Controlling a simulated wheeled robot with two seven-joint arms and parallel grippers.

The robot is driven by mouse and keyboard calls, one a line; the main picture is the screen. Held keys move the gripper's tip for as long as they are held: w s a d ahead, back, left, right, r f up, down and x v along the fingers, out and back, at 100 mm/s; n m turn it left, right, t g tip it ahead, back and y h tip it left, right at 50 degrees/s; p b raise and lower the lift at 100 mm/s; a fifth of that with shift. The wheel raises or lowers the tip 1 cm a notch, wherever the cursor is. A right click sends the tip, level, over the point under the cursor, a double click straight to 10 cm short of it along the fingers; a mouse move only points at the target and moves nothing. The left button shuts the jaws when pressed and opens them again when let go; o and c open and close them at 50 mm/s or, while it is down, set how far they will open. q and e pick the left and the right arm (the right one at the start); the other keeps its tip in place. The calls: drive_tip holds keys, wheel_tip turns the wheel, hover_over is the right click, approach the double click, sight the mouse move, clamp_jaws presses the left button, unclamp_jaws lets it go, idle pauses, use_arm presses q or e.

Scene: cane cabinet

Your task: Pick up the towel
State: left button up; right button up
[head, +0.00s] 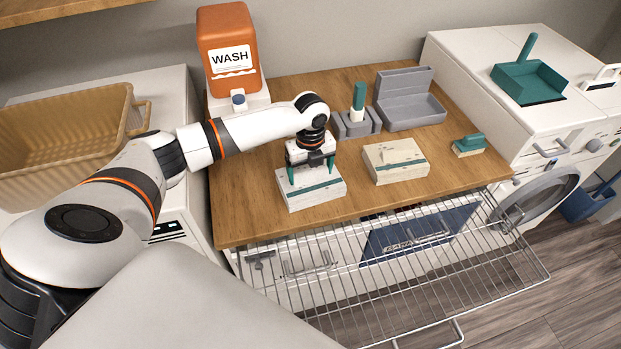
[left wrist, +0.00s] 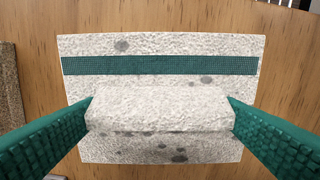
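A folded pale, speckled towel (head: 312,195) with a green stripe lies at the front left of the wooden tabletop. My left gripper (head: 311,171) points down over it, its green fingers apart. In the left wrist view, the towel's raised block (left wrist: 160,108) fills the gap between the fingertips. They meet its two ends, but I cannot tell whether they squeeze it. The towel rests on the wood with no visible lift. A second similar towel (head: 396,171) lies to the right, untouched. My right gripper is not in view.
The wooden tabletop (head: 240,198) also holds an orange WASH dispenser (head: 229,50), a grey caddy (head: 357,124), a grey tray (head: 408,112) and a green brush (head: 468,145). A wire rack (head: 390,290) sticks out below the front edge. A tan basket (head: 60,130) stands left.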

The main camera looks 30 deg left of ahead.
use_arm(q)
drive_tip(key=shift+c, duration=1.3)
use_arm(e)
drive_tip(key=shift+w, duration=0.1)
use_arm(q)
drive_tip(key=shift+r, duration=0.1)
